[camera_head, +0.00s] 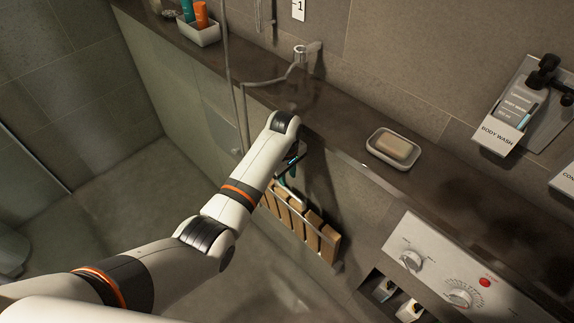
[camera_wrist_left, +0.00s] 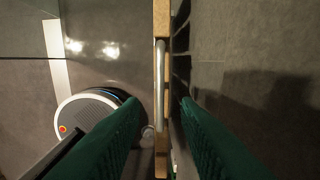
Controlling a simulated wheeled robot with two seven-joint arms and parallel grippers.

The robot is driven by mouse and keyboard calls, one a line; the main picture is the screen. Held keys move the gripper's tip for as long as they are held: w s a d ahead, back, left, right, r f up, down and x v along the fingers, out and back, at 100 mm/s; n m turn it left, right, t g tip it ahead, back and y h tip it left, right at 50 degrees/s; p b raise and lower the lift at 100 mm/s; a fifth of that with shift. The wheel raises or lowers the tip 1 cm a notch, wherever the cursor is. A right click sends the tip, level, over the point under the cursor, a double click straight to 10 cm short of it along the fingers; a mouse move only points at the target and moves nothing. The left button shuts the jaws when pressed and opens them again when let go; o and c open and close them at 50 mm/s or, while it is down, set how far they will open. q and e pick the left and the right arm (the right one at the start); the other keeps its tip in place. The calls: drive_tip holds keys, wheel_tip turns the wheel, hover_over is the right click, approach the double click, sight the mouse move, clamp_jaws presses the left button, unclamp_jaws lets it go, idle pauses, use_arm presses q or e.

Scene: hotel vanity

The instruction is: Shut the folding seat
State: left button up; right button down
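The folding seat (camera_head: 328,243) has several wooden slats and a metal rail. In the head view it stands nearly upright near the wall, below the dark ledge. In the left wrist view the seat (camera_wrist_left: 161,20) shows edge-on as a narrow strip with its metal rail, close to the wall. My left gripper (camera_head: 290,175) is at the seat's upper edge, partly hidden by my arm. In the wrist view its green fingers (camera_wrist_left: 157,103) are apart, one on each side of the strip. I cannot tell whether either finger touches the seat. My right gripper is not in view.
A dark ledge (camera_head: 345,123) runs above the seat and bears a soap dish (camera_head: 373,148) and a bottle tray (camera_head: 198,38). A shower hose (camera_head: 240,95) hangs left of my wrist. A control panel (camera_head: 437,268) is at the right. The floor (camera_head: 130,200) at left is clear.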

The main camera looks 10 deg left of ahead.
use_arm(q)
drive_tip(key=shift+s+r, duration=0.1)
drive_tip(key=shift+r, duration=1.5)
drive_tip(key=shift+c, duration=0.6)
